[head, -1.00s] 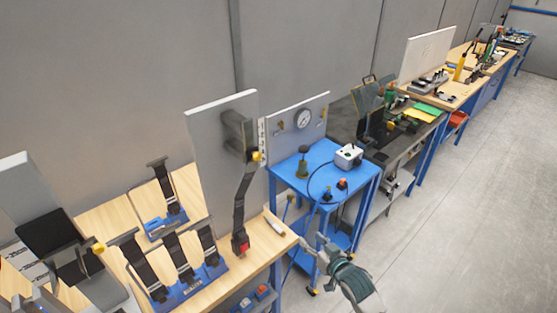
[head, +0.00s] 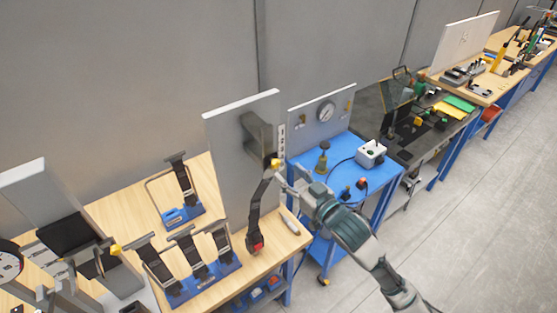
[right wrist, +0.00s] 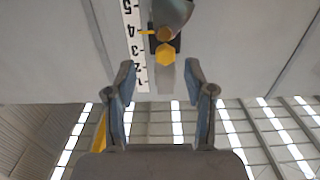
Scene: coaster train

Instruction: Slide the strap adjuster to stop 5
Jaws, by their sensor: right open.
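The strap adjuster has a yellow knob (head: 275,163) on the side of the tall grey panel, with a dark strap (head: 257,205) hanging below to a red-and-black buckle (head: 255,243). In the right wrist view, the yellow knob (right wrist: 165,54) is beside an upside-down number scale (right wrist: 134,45); a small yellow pointer (right wrist: 147,32) lies close to the 4. My right gripper (head: 284,178) is open near the knob. In the right wrist view its fingers (right wrist: 158,78) are spread, with the knob ahead between them and apart from both. Grey parts at lower left may be my left gripper.
The upright grey panel (head: 235,160) stands on the wooden bench (head: 205,285). Several blue-based strap stands (head: 200,280) are left of the hanging strap. A blue table (head: 335,165) with a gauge board (head: 310,125) is behind my right forearm. Open floor is at the right.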

